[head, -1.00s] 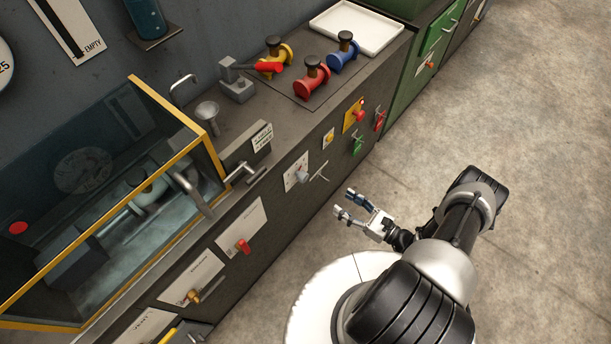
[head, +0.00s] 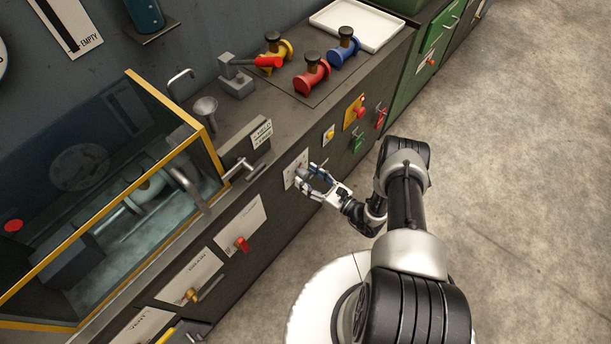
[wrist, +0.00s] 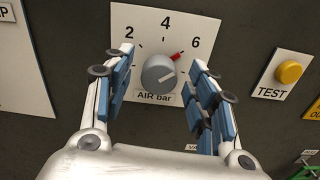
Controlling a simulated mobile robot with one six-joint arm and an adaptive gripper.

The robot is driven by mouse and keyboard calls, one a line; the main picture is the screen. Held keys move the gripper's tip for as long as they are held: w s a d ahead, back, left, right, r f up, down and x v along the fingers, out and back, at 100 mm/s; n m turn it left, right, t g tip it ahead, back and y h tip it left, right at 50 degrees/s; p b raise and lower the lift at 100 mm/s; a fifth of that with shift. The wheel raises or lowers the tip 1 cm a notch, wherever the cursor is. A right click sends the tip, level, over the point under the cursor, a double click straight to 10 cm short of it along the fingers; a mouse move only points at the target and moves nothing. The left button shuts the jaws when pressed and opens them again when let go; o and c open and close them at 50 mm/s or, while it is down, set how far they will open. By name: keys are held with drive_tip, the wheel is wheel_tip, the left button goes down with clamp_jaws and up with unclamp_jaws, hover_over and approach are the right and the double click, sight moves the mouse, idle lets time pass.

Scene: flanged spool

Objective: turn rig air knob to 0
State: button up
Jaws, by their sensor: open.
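The air knob (wrist: 159,74) is a grey round knob on a white dial plate (wrist: 150,20) marked 2, 4, 6 and "AIR bar" in the wrist view. A red mark at its upper right points between 4 and 6, nearer 6. In the head view the plate (head: 290,168) is on the bench front, and my gripper partly hides the knob. My gripper (head: 310,174) is open in front of the plate. In the wrist view its blue-padded fingers (wrist: 160,88) stand on either side of the knob, apart from it. The 0 mark is not visible.
A yellow TEST button (wrist: 289,72) sits right of the dial. A red-handled valve (head: 242,244) and a yellow one (head: 193,295) are lower left on the panel. A T-shaped handle (head: 243,171) juts out at the bench edge. The floor (head: 520,170) to the right is clear.

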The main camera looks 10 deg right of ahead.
drive_tip(key=shift+x, duration=0.8)
drive_tip(key=shift+c, duration=0.2)
drive_tip(key=c, duration=1)
